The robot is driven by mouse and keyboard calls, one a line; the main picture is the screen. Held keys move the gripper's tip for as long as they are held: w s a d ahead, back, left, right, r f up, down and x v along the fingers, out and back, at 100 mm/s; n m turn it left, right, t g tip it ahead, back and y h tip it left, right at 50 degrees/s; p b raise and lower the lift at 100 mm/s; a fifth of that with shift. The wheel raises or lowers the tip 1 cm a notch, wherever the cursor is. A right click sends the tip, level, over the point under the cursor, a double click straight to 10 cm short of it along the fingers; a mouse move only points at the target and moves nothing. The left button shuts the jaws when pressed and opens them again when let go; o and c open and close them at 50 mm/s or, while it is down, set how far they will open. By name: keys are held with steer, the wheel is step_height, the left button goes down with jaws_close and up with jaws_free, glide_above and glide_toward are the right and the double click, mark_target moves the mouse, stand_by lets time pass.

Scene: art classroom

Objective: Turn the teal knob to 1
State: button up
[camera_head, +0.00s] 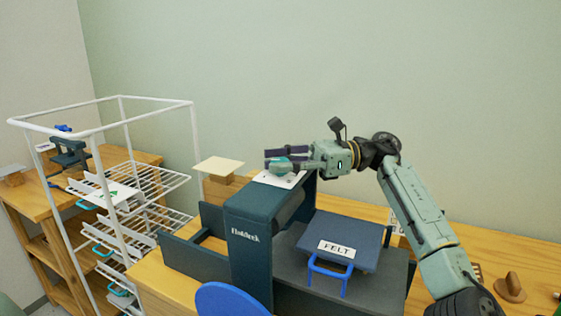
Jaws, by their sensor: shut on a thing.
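The teal knob (281,164) sits on a white plate (279,179) on top of the dark blue machine (249,222). My gripper (279,160) reaches in from the right and is shut on the knob, with its fingers around it. The fingers cover part of the knob. The marks on the white plate are too small to read, so the knob's setting cannot be told.
A dark plate labelled FELT (338,247) with a blue handle lies on the machine's bed at right. A white wire rack (121,128) stands at left. A wooden block with a pale board (219,166) is behind the machine. A blue round seat (228,299) is in front.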

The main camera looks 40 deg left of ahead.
steer(key=shift+r, duration=0.1)
steer(key=o, duration=1.2)
steer(key=shift+v, duration=6.05)
